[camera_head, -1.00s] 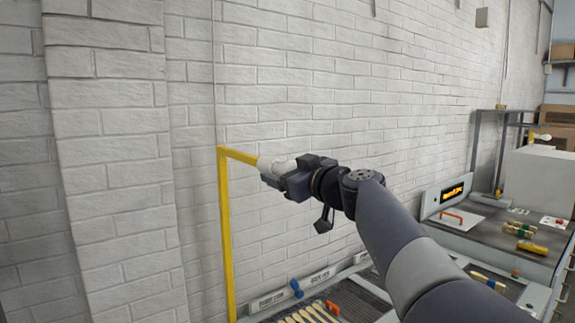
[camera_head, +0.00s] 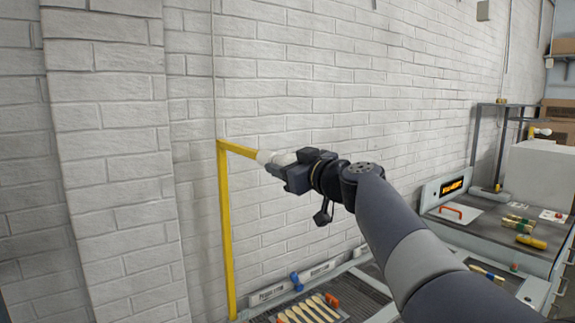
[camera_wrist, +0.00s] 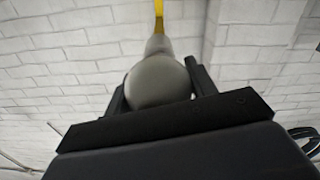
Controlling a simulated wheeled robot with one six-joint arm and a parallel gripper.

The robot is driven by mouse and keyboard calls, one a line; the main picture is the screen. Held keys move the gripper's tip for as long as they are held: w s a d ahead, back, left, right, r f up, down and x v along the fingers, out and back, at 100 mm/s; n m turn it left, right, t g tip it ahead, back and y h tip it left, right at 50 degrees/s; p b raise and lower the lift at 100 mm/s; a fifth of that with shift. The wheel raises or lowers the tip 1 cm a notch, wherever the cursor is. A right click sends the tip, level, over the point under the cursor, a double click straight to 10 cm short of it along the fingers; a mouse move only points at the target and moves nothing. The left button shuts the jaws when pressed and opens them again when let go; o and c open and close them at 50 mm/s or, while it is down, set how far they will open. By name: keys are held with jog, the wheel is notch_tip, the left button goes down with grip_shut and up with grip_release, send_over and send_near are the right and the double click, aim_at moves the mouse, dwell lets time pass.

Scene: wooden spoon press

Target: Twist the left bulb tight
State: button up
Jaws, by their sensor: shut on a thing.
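The white bulb (camera_head: 265,157) sits at the end of the horizontal arm of the yellow post (camera_head: 227,230). My gripper (camera_head: 281,167) is shut on the bulb from the right side. In the wrist view the round bulb (camera_wrist: 158,80) lies between the two dark fingers of my gripper (camera_wrist: 156,88), one on each side. Its narrower neck points up to the yellow arm (camera_wrist: 158,15). How far the bulb is seated in its socket cannot be told.
A white brick wall (camera_head: 330,80) stands behind the post. Below are wooden spoons (camera_head: 310,308) in a row on a bench. A grey workbench (camera_head: 480,225) with small parts and a lit display (camera_head: 452,186) is at the right. The space around the bulb is clear.

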jog(key=shift+f+m+b, duration=0.1)
jog(key=shift+m+b, duration=0.95)
jog(key=shift+m, duration=0.25)
jog(key=m+b, duration=0.1)
jog(key=m, duration=0.3)
jog(key=shift+w+d+m+b, duration=0.1)
jog(key=shift+d+m+b, duration=0.05)
jog(key=shift+m+b, duration=0.2)
jog(key=m, duration=0.3)
jog(key=shift+m, duration=2.15)
jog(key=o, duration=1)
